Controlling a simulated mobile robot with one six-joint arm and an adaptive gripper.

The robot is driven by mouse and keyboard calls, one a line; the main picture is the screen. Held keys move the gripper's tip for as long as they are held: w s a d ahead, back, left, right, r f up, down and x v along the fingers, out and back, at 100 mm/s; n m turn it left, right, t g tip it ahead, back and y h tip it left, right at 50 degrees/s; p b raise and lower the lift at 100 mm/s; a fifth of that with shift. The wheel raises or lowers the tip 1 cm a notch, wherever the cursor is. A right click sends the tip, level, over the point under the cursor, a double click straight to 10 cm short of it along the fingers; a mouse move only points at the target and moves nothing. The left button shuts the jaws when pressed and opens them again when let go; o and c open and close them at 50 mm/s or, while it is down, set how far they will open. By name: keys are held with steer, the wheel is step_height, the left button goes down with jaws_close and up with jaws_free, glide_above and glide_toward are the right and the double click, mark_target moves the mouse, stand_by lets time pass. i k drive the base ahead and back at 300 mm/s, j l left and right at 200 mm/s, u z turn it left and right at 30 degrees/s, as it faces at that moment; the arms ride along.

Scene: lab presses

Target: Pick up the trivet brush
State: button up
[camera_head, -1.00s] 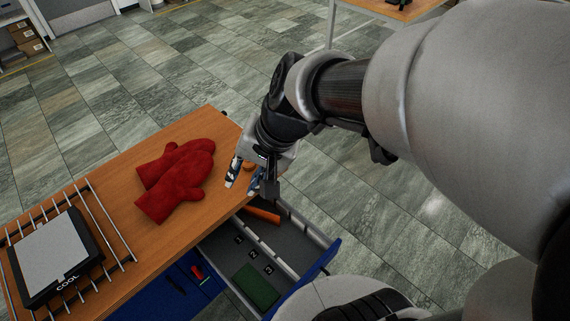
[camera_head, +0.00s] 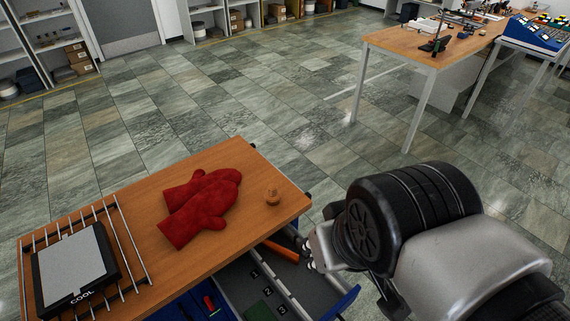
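No object is clearly recognisable as the trivet brush. A long orange-brown piece (camera_head: 281,250) lies in the open drawer (camera_head: 345,301), partly hidden by the table edge; I cannot tell which of the two is the brush. My gripper (camera_head: 311,263) is beside the drawer's right part, lower right of the wooden piece and apart from it. My wrist and arm hide most of it, so its opening and anything between its fingers cannot be made out.
Red oven mitts (camera_head: 207,207) lie mid-table (camera_head: 150,185). A metal rack (camera_head: 127,243) with a dark-framed grey plate (camera_head: 72,264) marked COOL is at left. The drawer has numbered slots and a green pad (camera_head: 261,312). Another table (camera_head: 400,42) stands far behind; floor between is clear.

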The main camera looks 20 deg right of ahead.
mark_target(273, 195)
steer(key=k, duration=0.35)
steer(key=k+u, duration=0.1)
steer(key=u, duration=0.3)
steer(key=k+u, duration=0.1)
steer(key=u, duration=0.7)
steer(key=i+l, duration=0.15)
steer(key=l, duration=0.4)
steer(key=i+l, duration=0.1)
steer(key=l, duration=0.45)
steer(key=i+l+u, duration=0.1)
steer(key=l, duration=0.5)
steer(key=i+l, duration=0.15)
steer(key=l, duration=0.4)
steer(key=i+l+u, duration=0.1)
steer(key=l, duration=0.5)
steer(key=i+l, duration=0.1)
steer(key=l, duration=0.45)
